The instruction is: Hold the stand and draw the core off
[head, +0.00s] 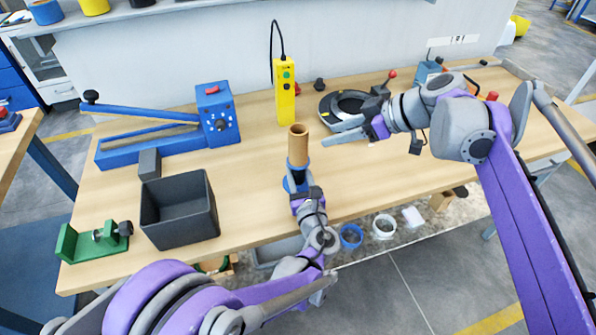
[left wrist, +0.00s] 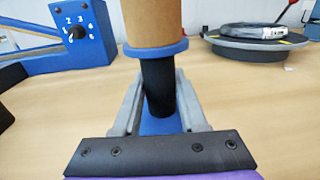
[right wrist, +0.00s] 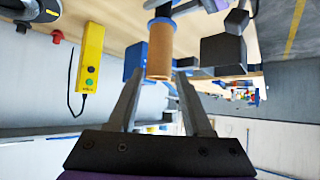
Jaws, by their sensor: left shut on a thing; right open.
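The core, a brown cardboard tube (head: 298,147), stands upright on the stand. The stand has a blue flange (left wrist: 155,50), a black post (left wrist: 158,92) and a blue base (left wrist: 160,125). The core also shows in the right wrist view (right wrist: 160,52). My left gripper (head: 302,192) is shut on the stand's black post, below the flange. Its fingers lie on either side of the post in the left wrist view. My right gripper (head: 330,136) is open and empty, just right of the core's upper part. In the right wrist view the core lies ahead, between its fingertips.
A yellow control box (head: 284,92) stands behind the core. A black turntable (head: 345,106) is at the back right. A blue lever machine (head: 217,115), a dark open bin (head: 180,215) and a green clamp (head: 92,242) are on the left. Bare tabletop lies right of the stand.

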